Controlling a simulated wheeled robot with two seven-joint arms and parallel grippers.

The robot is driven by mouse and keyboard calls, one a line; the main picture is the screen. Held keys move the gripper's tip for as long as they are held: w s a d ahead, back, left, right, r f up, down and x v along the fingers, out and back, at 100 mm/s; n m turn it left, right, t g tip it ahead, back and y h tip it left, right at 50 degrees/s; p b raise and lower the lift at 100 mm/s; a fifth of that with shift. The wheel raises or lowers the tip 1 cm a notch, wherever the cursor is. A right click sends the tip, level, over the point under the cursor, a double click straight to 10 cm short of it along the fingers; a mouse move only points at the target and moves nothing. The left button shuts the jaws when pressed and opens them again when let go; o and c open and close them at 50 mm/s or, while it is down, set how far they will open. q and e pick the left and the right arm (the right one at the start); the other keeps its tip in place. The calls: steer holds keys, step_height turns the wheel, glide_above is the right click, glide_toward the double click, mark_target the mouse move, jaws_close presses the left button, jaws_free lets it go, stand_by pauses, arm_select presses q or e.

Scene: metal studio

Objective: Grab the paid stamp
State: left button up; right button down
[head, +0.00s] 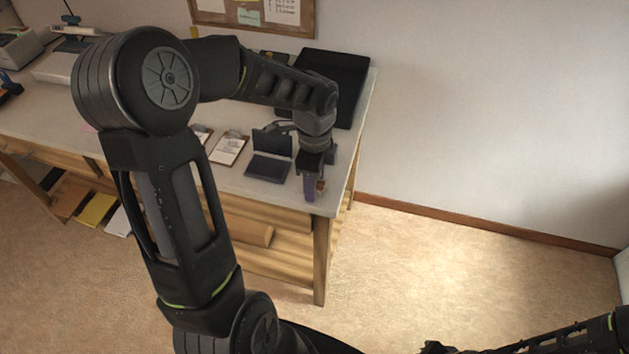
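My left arm reaches over the table, and its gripper (314,188) points down at the table's front right corner. A small reddish-brown upright object (320,186) shows at the fingers, and it may be the paid stamp. It is mostly hidden by the gripper, and its marking cannot be read. A purplish-grey part shows beside it. I cannot tell whether the fingers are closed on it or only around it. An open dark stamp pad (268,167) lies just left of the gripper. My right arm shows at the bottom right, but its fingertips cannot be made out.
The table (220,182) also bears a clipboard (229,149) and a black tray (340,80) at the back right. A cork board (285,14) hangs on the wall. Shelves below hold folders (97,209). The floor right of the table is clear.

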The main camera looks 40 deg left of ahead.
arm_select(q)
jaws_close()
stand_by(0.3)
stand_by(0.3)
step_height(320, 180, up, 10)
stand_by(0.5)
stand_by(0.4)
